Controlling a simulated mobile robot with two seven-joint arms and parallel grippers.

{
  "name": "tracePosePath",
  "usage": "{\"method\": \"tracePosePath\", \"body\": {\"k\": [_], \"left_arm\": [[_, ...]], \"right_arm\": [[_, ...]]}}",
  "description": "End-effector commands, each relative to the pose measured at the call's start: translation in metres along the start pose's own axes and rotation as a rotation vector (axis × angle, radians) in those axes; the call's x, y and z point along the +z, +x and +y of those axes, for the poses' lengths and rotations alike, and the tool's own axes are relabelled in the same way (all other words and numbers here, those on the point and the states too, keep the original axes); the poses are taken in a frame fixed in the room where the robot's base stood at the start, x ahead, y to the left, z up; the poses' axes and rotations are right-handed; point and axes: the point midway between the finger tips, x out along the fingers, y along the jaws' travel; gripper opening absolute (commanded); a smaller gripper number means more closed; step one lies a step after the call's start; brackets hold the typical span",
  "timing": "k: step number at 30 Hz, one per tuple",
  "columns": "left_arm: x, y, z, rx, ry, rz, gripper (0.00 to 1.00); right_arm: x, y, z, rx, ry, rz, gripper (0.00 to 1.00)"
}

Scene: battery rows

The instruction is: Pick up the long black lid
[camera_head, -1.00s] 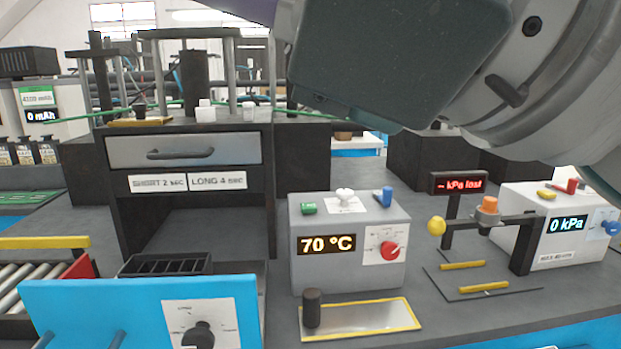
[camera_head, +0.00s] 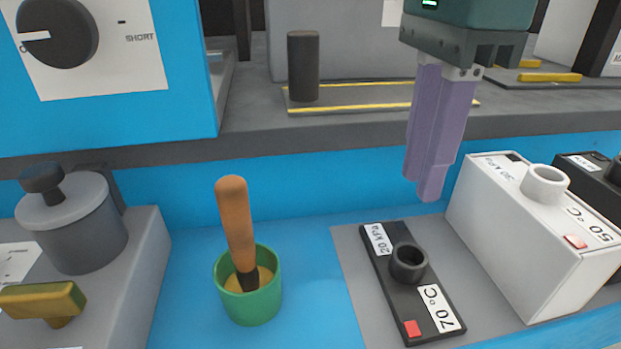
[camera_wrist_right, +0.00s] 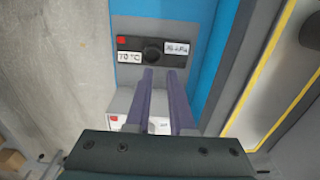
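The long black lid (camera_head: 385,262) lies flat on a grey patch of the blue surface in the head view. It carries a dark round hollow knob, a red square, and labels "20 kPa" and "70°C". My right gripper (camera_head: 425,190) has purple fingers pointing down, above and behind the lid, not touching it. In the right wrist view the fingers (camera_wrist_right: 163,75) are apart with nothing between them, and the lid (camera_wrist_right: 130,58) shows just beyond their tips. My left gripper is not in view.
A white box (camera_head: 520,240) labelled "50°C" stands right of the lid. A green cup (camera_head: 250,300) with a wooden-handled tool (camera_head: 236,215) stands left, with a grey lidded pot (camera_head: 75,225) further left. A raised grey counter edge (camera_head: 300,135) runs behind.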

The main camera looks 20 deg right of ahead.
Motion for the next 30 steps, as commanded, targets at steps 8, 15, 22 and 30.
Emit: {"method": "tracePosePath", "body": {"k": [8, 15, 22, 30], "left_arm": [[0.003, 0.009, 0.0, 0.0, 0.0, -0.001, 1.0], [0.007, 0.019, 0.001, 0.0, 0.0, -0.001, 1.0], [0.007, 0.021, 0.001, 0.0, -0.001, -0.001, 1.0], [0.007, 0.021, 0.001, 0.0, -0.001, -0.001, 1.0]], "right_arm": [[0.0, 0.037, 0.001, 0.004, -0.001, -0.002, 0.21], [-0.001, 0.072, -0.002, 0.006, -0.001, -0.003, 0.21], [-0.001, 0.084, -0.002, 0.003, -0.002, -0.005, 0.21], [-0.001, 0.083, -0.002, 0.003, -0.002, -0.004, 0.02]]}}
